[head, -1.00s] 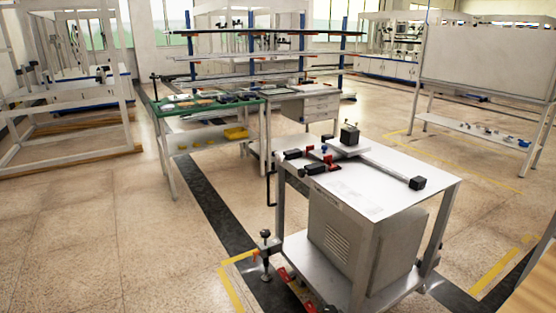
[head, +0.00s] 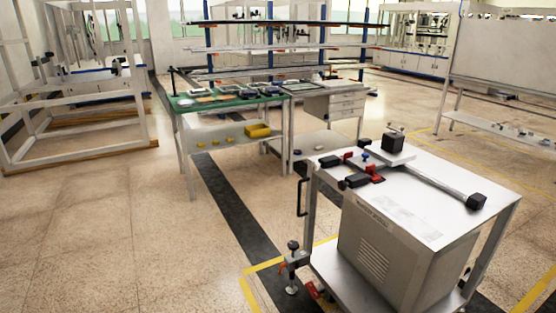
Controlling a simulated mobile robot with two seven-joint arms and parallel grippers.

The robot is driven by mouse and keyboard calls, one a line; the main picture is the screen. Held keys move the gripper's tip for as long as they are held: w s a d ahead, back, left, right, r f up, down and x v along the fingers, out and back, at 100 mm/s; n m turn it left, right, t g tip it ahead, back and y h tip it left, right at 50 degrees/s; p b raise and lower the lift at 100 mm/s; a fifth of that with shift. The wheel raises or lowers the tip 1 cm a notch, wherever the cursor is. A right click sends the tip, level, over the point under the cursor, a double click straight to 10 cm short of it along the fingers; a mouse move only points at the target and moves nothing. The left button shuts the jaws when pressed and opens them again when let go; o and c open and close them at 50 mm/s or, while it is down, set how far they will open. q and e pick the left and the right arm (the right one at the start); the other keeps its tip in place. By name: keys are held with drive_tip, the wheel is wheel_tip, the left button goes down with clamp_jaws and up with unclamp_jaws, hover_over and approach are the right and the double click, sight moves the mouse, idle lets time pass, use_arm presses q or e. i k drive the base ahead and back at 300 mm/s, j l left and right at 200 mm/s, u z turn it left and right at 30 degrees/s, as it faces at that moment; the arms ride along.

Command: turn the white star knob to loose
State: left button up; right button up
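I cannot make out a white star knob in the head view. A white-topped cart (head: 456,199) stands at the lower right. On it lie a dark block on a light plate (head: 392,143), a long bar (head: 440,182) with a black end, and red and black clamp-like parts (head: 374,174). A small blue knob (head: 365,156) shows among them. A dark-knobbed fitting (head: 293,247) sits at the cart's lower front-left corner. Neither of my grippers is in view.
A green-topped workbench (head: 185,104) with yellow items on its shelf and a drawer bench (head: 333,104) stand beyond the cart. A white frame (head: 88,150) is at left, a white board stand (head: 502,60) at right. The floor at front left is clear.

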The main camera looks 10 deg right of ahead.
sight(315, 166)
drive_tip(key=i+j+u, duration=0.3)
drive_tip(key=i, duration=0.3)
drive_tip(key=i+u, duration=0.35)
drive_tip(key=i, duration=0.2)
drive_tip(key=i+z, duration=0.35)
drive_tip(key=i, duration=0.2)
drive_tip(key=i+j+z, duration=0.35)
drive_tip(key=i, duration=0.2)
drive_tip(key=i+j+z, duration=0.15)
drive_tip(key=z, duration=0.35)
drive_tip(key=i+j+z, duration=0.3)
drive_tip(key=z, duration=0.15)
drive_tip(key=i+j+z, duration=0.2)
drive_tip(key=j+z, duration=0.15)
drive_tip(key=z, duration=0.15)
drive_tip(key=i+j+z, duration=0.1)
drive_tip(key=j+z, duration=0.8)
drive_tip(key=i+j, duration=0.05)
drive_tip(key=j, duration=0.05)
